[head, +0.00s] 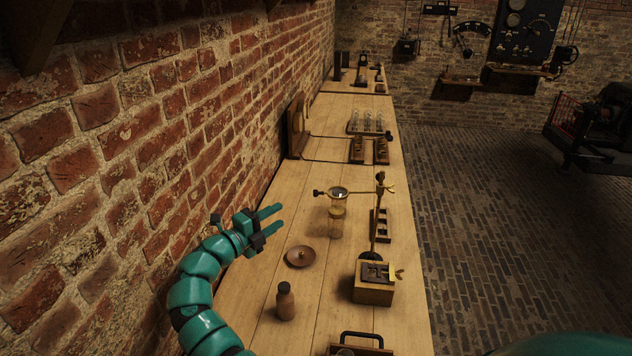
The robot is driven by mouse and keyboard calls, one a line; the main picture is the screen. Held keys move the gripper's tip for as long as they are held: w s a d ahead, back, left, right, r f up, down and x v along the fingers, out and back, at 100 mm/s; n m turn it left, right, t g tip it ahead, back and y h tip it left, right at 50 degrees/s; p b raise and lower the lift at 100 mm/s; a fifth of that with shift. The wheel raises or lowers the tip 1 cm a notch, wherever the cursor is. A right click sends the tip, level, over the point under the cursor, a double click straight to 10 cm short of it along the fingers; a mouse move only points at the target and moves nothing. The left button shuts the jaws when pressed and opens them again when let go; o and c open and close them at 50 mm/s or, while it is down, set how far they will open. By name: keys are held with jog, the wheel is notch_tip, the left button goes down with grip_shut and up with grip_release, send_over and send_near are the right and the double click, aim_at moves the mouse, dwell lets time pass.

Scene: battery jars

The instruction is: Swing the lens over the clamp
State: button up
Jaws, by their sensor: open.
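The round lens (340,191) sits in a dark ring on a horizontal arm that reaches left from an upright stand (376,220). In this view the lens shows just above a glass jar (336,224) of yellowish contents. A small knob (318,193) ends the arm on the left. The clamp (374,285) appears to be the wooden block with dark metal on top and a brass wing piece, in front of the stand's base. The lens is apart from it, farther back and left. My gripper (281,219) is open and empty, left of the lens, fingers pointing right.
A round brown dish (300,257) and a stoppered brown bottle (285,301) stand left of the clamp. A dark tray (382,226) lies beside the stand. A handled tray (361,347) is at the near edge. The brick wall (110,160) closes the left side.

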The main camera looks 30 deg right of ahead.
aim_at(317, 191)
jog(key=p+x, duration=0.4)
jog(key=x, duration=1.2)
jog(key=shift+d+r+p, duration=0.2)
jog(key=shift+d+p, duration=0.05)
jog(key=shift+p, duration=0.1)
jog(key=shift+w+d+f, duration=0.15)
jog(key=shift+w+d, duration=0.05)
jog(key=shift+d, duration=0.2)
grip_shut()
